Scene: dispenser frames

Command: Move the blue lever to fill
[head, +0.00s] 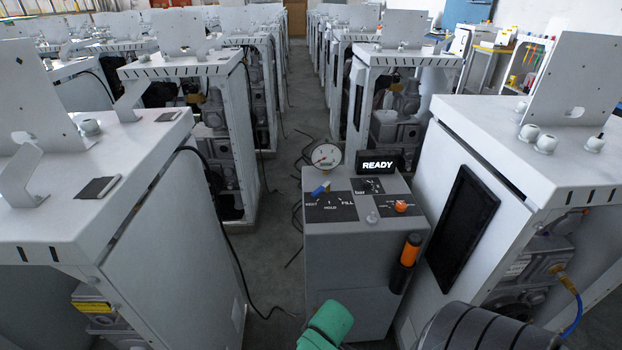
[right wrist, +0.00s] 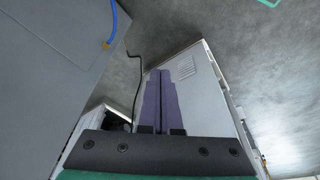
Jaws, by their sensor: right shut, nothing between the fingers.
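The blue lever (head: 320,188) is on top of the grey dispenser unit (head: 351,258) in the head view. It sits at the upper left of a dark panel (head: 341,211) lettered VENT, HOLD and FILL, nearer VENT than FILL; its exact pointing is too small to tell. My right gripper (right wrist: 160,72) shows in the right wrist view, its two purple fingers shut together with nothing between them. The lever does not show in that view, and the gripper is apart from it. My left gripper is not in view.
The unit also bears a round gauge (head: 326,156), a display (head: 377,162) reading READY, an orange knob (head: 401,206) and an orange-and-black handle (head: 405,262). White cabinets (head: 115,195) (head: 520,150) flank it closely. A loose black cable (head: 228,245) hangs at left.

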